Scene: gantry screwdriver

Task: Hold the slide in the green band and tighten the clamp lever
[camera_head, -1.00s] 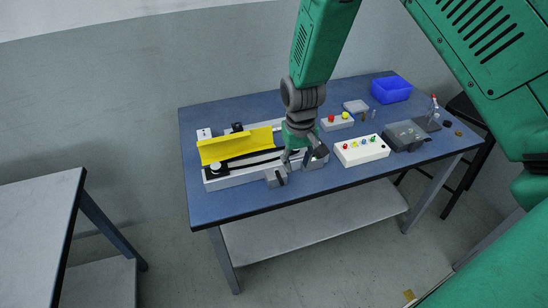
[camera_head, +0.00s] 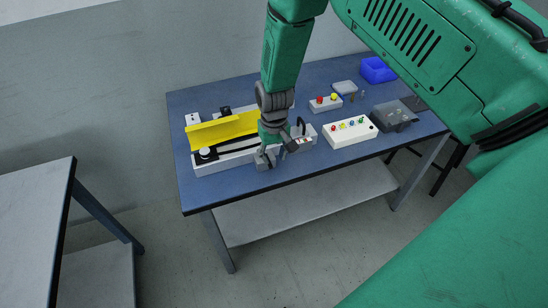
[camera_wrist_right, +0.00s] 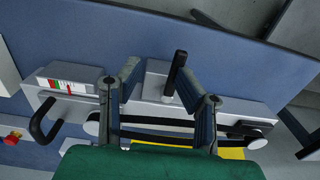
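My right gripper (camera_head: 282,152) is low over the front of the slide unit at the right end of the yellow guard. In the right wrist view its two fingers (camera_wrist_right: 168,85) are spread apart. An upright dark clamp lever (camera_wrist_right: 175,74) stands between them on a grey block (camera_wrist_right: 154,88), with space visible on both sides. The block also shows in the head view (camera_head: 265,161). A scale with red, white and green bands (camera_wrist_right: 62,85) lies left of the fingers. A black curved handle (camera_wrist_right: 42,120) is beside it. I cannot read the slide's position against the green band. My left gripper is not in view.
The yellow guard (camera_head: 222,130) stands along the rail. A white box with coloured buttons (camera_head: 349,132), a grey box with red and yellow buttons (camera_head: 326,104), a dark case (camera_head: 394,115) and a blue bin (camera_head: 378,69) are to the right. The table's front strip is bare.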

